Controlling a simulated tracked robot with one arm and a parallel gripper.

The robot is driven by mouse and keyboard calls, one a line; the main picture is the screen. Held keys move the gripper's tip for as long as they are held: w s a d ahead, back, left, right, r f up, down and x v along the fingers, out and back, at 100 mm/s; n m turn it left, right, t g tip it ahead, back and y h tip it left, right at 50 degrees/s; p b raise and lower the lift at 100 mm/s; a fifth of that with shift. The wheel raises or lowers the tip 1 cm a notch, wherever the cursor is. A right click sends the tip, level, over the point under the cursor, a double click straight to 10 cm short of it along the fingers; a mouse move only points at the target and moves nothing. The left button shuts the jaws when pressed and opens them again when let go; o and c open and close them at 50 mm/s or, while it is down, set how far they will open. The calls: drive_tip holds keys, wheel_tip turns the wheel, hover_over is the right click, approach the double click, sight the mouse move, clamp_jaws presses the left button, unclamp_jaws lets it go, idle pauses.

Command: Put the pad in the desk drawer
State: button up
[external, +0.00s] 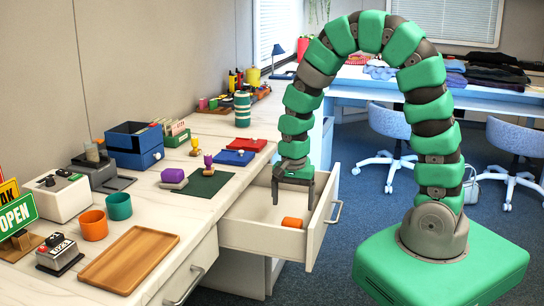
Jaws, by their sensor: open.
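The desk drawer (262,236) stands pulled open. A small orange block or roll (292,222) lies on the drawer floor towards its front. My gripper (293,201) points down inside or just above the drawer, fingers apart and empty, over the orange thing with a gap between them. On the desktop behind the drawer lie a flat red pad (247,145) and a flat blue pad (231,157). I cannot tell which thing is the task's pad.
A dark green mat (208,184) with purple-topped items lies by the desk edge. Orange (94,226) and teal (118,206) cups, a wooden tray (128,262) and a blue box (135,142) stand on the desk. Chairs (388,122) are behind. The drawer floor is mostly bare.

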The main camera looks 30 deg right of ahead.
sight(292, 220)
drive_tip(key=shift+r+p, duration=0.35)
drive_tip(key=shift+r, duration=1.95)
drive_tip(key=w+d+r+n+t+y, duration=0.1)
drive_tip(key=w+d+r+n+t, duration=0.3)
drive_tip(key=r, duration=0.6)
drive_tip(key=w+d+r+m+t, duration=0.1)
drive_tip(key=w+r, duration=0.5)
drive_tip(key=r, duration=0.3)
drive_tip(key=w+d+r+n+t+y, duration=0.1)
drive_tip(key=w+d+r+n+t, duration=0.3)
drive_tip(key=r, duration=0.6)
drive_tip(key=s+d+r+t, duration=0.1)
drive_tip(key=d+r+t, duration=0.1)
drive_tip(key=r, duration=0.8)
drive_tip(key=s+d+r+n+t+h, duration=0.1)
drive_tip(key=d+r, duration=0.4)
drive_tip(key=r, duration=0.5)
drive_tip(key=s+d+r+n+t+h, duration=0.1)
drive_tip(key=s+d+r+t, duration=0.1)
drive_tip(key=r, duration=0.8)
drive_tip(key=shift+s+d+r+t, duration=0.2)
drive_tip(key=shift+s+d+t, duration=0.15)
drive_tip(key=shift+d+t, duration=0.4)
